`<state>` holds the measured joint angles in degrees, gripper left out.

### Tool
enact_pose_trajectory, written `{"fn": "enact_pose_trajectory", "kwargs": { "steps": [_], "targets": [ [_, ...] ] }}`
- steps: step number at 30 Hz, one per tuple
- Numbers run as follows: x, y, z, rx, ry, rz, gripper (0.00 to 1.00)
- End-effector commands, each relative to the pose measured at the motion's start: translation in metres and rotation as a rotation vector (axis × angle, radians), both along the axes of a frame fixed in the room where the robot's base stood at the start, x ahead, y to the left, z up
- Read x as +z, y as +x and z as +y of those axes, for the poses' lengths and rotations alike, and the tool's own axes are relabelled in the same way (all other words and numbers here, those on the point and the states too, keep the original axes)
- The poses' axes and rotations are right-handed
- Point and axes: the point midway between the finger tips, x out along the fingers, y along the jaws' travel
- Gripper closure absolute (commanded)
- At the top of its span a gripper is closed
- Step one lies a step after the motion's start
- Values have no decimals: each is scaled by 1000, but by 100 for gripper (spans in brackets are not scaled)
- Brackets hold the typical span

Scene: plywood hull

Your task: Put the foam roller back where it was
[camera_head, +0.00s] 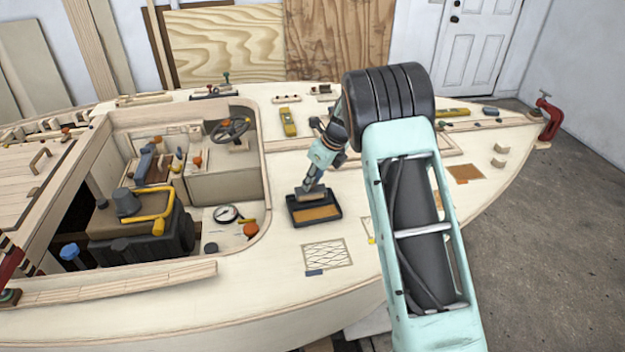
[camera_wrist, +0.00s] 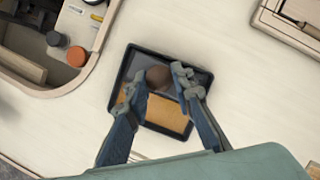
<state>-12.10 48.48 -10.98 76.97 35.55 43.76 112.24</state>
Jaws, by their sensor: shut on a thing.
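My gripper (camera_head: 313,187) points down over a shallow black tray (camera_head: 318,223) on the pale deck. The tray holds an orange-tan area in its near part and a dark grey area in its far part. In the wrist view my fingertips (camera_wrist: 164,82) are closed on a small brown rounded thing, seemingly the foam roller (camera_wrist: 157,76). It is over the dark part of the tray (camera_wrist: 120,80). The fingers hide part of the roller, and I cannot tell whether it touches the tray.
The open cockpit, with a steering wheel (camera_head: 230,129) and a yellow-handled tool (camera_head: 152,213), lies left of the tray. A yellow level (camera_head: 288,122) lies behind it. Bare deck surrounds the tray.

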Motion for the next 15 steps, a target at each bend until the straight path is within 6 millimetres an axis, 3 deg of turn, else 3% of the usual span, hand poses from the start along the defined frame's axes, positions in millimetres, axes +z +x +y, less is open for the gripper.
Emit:
{"fn": "enact_pose_trajectory", "kwargs": {
  "steps": [12, 13, 15],
  "targets": [
    [-11, 0, 0, 0, 0, -1, 100],
    [-11, 0, 0, 0, -1, -1, 76],
    [-11, 0, 0, 0, -1, -1, 68]
  ]
}}
